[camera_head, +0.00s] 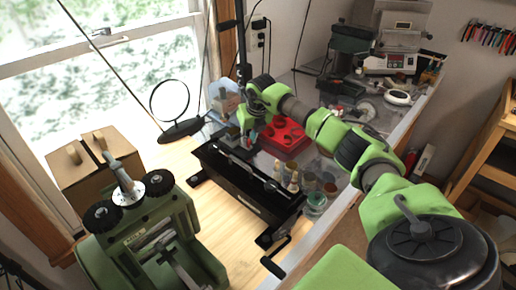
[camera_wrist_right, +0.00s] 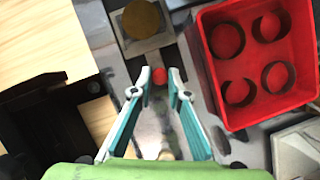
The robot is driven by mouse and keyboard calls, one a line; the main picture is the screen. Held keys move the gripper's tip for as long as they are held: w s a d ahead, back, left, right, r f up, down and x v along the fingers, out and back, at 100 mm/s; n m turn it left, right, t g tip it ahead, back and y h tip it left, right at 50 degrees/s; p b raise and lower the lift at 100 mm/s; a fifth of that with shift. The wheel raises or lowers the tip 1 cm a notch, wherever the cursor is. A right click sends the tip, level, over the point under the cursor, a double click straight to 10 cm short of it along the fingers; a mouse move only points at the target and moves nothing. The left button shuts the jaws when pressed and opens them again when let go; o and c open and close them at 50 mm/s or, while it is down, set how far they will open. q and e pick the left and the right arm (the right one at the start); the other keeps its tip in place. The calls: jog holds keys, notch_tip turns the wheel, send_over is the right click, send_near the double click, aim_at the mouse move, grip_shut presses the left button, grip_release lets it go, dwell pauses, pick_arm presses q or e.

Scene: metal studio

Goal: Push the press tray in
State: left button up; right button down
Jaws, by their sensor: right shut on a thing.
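The press tray (camera_wrist_right: 150,46) shows at the top of the right wrist view as a grey, narrow piece with a dark brownish round disc (camera_wrist_right: 140,18) on it. A small red knob (camera_wrist_right: 159,75) is at its near end. My right gripper (camera_wrist_right: 160,80) is shut on this red knob, with one fingertip on each side of it. In the head view my right gripper (camera_head: 246,137) points down over the bench, left of the red box. There the tray is mostly hidden by the gripper and arm. My left gripper is not in view.
A red box with round holes (camera_head: 284,138) stands close to the right of my gripper; it also shows in the right wrist view (camera_wrist_right: 250,110). Small bottles and jars (camera_head: 293,182) stand near the bench's front. A green rolling mill (camera_head: 150,240) is at front left.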

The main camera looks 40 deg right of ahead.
aim_at(238, 134)
jog(key=w+b, duration=0.1)
jog(key=w, duration=0.3)
jog(key=shift+a+f+b, duration=0.15)
jog(key=shift+a+b, duration=0.05)
jog(key=shift+b, duration=0.2)
jog(key=shift+w, duration=0.45)
jog(key=shift+r, duration=0.25)
jog(key=c, duration=2)
grip_release()
jog(key=shift+w, duration=0.1)
jog(key=shift+c, duration=0.2)
jog(key=shift+o, duration=0.6)
jog(key=shift+w+f, duration=0.15)
jog(key=shift+r, duration=0.2)
jog(key=v, duration=1.1)
jog(key=shift+r, duration=0.3)
